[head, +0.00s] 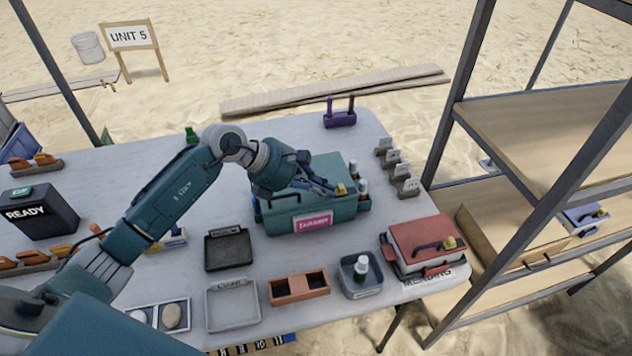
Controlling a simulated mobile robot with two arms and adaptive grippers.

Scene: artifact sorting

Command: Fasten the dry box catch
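A teal lidded box (345,212) with a pink label stands on the table. I take it to be the dry box, though its label is too blurred to read surely. Its lid looks down. A small yellow catch (341,189) shows at the lid's right front. My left gripper (328,188) reaches over the lid from the left, its fingertips right beside the catch. I cannot tell if they touch it, or whether the fingers are open or shut. My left wrist hides part of the lid. My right gripper is not in view.
Small bottles (362,187) stand at the teal box's right end. A red box (425,240) with its own yellow catch is at the right. Trays (232,304) line the front. A purple holder (339,118) stands behind. A metal shelf (545,130) rises at the right.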

